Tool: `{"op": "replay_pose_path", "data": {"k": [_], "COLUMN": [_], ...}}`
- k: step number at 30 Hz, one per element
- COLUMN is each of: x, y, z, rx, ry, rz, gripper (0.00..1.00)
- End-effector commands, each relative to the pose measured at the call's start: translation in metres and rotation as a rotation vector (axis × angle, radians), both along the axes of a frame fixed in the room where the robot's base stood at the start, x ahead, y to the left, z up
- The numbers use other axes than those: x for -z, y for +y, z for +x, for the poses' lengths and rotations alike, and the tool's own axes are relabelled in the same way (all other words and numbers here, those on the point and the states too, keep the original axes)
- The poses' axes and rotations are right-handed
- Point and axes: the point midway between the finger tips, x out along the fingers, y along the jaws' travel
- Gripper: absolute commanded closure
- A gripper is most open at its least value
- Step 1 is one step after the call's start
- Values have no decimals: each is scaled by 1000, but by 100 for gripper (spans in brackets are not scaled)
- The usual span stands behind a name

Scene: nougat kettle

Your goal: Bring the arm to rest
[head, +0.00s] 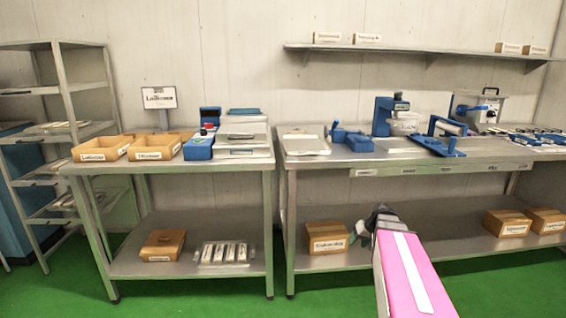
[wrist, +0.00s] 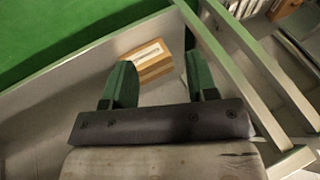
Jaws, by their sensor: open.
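My gripper (head: 369,222) is at the end of my pink arm link in the head view, in front of the right table's lower shelf. In the wrist view my gripper (wrist: 161,84) shows two green fingers spread apart, with nothing between them held. A labelled cardboard box (wrist: 153,62) shows beyond the fingertips, apart from them as far as I can tell. In the head view a labelled cardboard box (head: 326,238) stands on the lower shelf to the left of my gripper.
The right table (head: 340,163) carries blue devices and a white-and-blue machine (head: 392,116). The left table (head: 110,170) holds open labelled boxes (head: 101,148). A shelf rack (head: 60,90) stands at the far left. Green floor (head: 200,295) is clear in front. Table legs stand close to my gripper.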

Motion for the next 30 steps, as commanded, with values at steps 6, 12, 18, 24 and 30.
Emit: {"op": "replay_pose_path", "data": {"k": [6, 12, 18, 24, 30], "x": [34, 51, 57, 58, 58], "y": [68, 102, 114, 114, 114], "z": [-67, -113, -133, -134, -134], "rx": [10, 32, 48, 52, 52], "ry": [161, 245, 271, 274, 274], "rz": [-152, -293, -364, -374, -373], "gripper": [47, 47, 47, 47, 47]}}
